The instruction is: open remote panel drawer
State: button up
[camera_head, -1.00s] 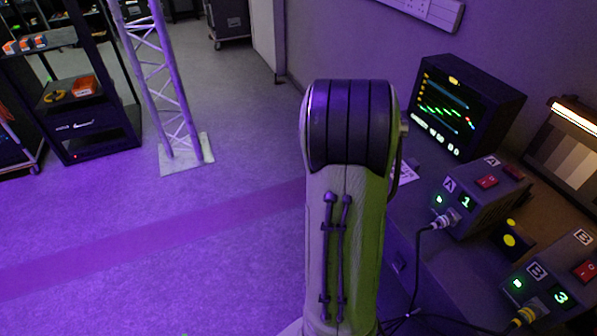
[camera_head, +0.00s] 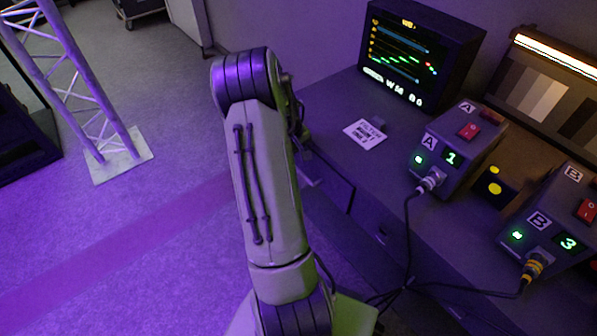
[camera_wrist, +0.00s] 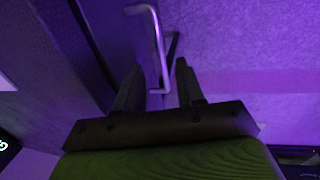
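In the wrist view, a pale bar handle (camera_wrist: 158,45) stands out from a dark upright drawer front (camera_wrist: 100,35). My gripper (camera_wrist: 158,76) is open, with one dark finger on each side of the handle's near end. I cannot tell whether the fingers touch it. In the head view, the drawer front (camera_head: 328,186) shows below the desk edge, just right of my arm. My gripper is hidden there behind the arm. How far the drawer is out is unclear.
The desk (camera_head: 330,125) holds a monitor (camera_head: 415,55), a printed card (camera_head: 366,134), box A (camera_head: 460,145) and box B (camera_head: 550,215) with cables. A truss tower (camera_head: 75,75) stands on the floor at left. The floor (camera_head: 150,220) left of my arm is clear.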

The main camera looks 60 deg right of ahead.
aim_at(301, 172)
jog(key=f, duration=0.2)
jog(key=f+b, duration=0.1)
jog(key=d+f, duration=0.1)
jog(key=f, duration=0.1)
jog(key=shift+s+f, duration=0.3)
grip_shut()
